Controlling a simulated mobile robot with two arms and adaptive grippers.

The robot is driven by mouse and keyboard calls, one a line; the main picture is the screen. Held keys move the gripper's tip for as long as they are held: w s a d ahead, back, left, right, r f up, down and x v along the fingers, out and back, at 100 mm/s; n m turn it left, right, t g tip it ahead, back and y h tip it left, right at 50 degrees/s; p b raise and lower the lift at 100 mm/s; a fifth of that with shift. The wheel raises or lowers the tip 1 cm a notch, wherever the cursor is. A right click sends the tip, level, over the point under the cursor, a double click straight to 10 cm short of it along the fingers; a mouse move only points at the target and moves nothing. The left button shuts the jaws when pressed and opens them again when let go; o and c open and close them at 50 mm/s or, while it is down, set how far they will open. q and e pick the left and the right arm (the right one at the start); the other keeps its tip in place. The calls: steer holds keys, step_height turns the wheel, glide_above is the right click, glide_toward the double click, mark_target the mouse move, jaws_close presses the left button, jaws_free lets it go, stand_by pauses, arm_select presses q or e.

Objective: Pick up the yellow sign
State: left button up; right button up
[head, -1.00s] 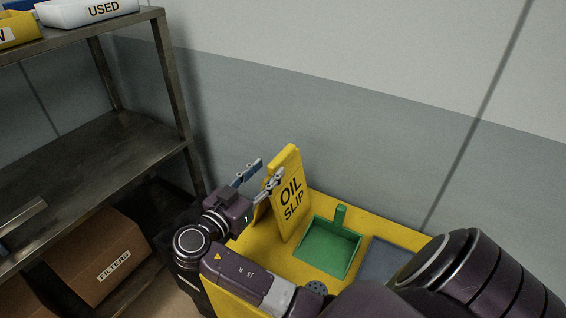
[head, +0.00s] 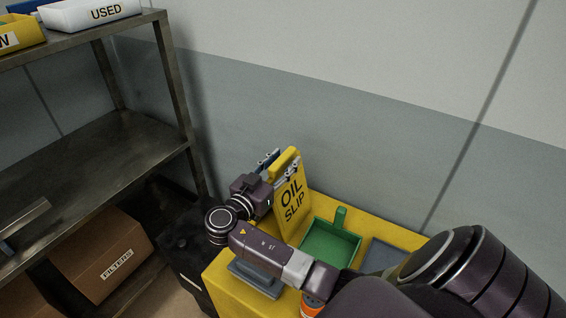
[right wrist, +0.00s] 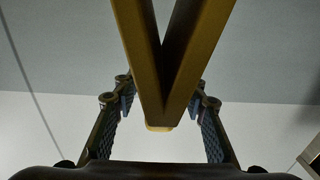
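The yellow sign (head: 292,200), marked OIL SLIP, stands upright and folded like a narrow tent on a yellow surface (head: 225,275) by the wall. My right gripper (head: 280,163) is at its top edge, with one finger in front of the sign and the other behind it. In the right wrist view the sign's folded top (right wrist: 158,118) lies between the two fingers of the right gripper (right wrist: 162,112). Gaps show on both sides, so the fingers are open. My left gripper is not in view.
A green dustpan (head: 330,244) lies right of the sign, with a blue-grey flat item (head: 383,256) beyond it. An orange item (head: 311,306) is partly hidden by my arm. A metal shelf (head: 100,160) with a cardboard FILTERS box (head: 103,257) stands at left.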

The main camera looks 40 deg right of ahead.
steer(key=shift+c, duration=0.6)
jaws_close()
steer(key=shift+r, duration=0.1)
